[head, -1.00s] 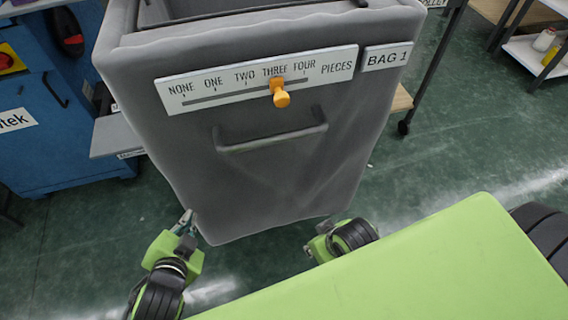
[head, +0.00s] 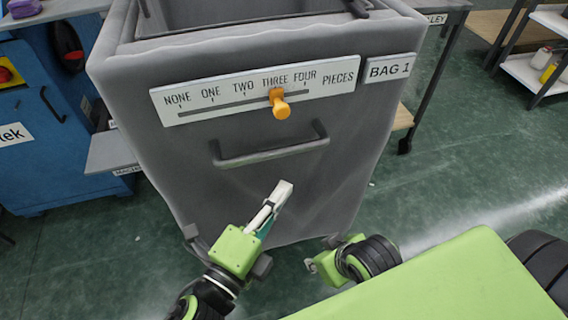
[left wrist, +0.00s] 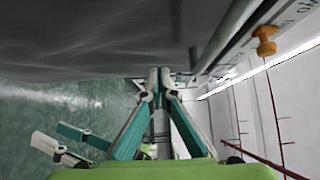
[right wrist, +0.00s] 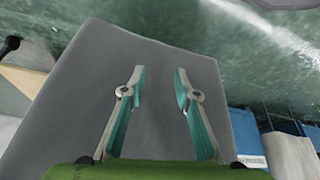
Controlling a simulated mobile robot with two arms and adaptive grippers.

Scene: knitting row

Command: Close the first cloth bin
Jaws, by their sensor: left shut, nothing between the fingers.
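The grey cloth bin (head: 190,150) labelled BAG 1 (head: 390,68) fills the middle of the head view. Its dark bar handle (head: 270,155) crosses the front below the scale strip. The orange knob (head: 280,104) sits at THREE on the strip; it also shows in the left wrist view (left wrist: 264,42). My left gripper (head: 284,188) is shut and empty, below the handle in front of the bin. Its fingertips are together in the left wrist view (left wrist: 158,76). My right gripper (head: 312,264) is low by the bin's lower right; its fingers are apart in the right wrist view (right wrist: 159,74).
A blue cabinet (head: 40,150) and a grey shelf (head: 110,152) stand left of the bin. A table (head: 443,60) on dark legs stands right, with a shelf of bottles (head: 540,70) beyond. Green floor (head: 440,175) is clear to the right.

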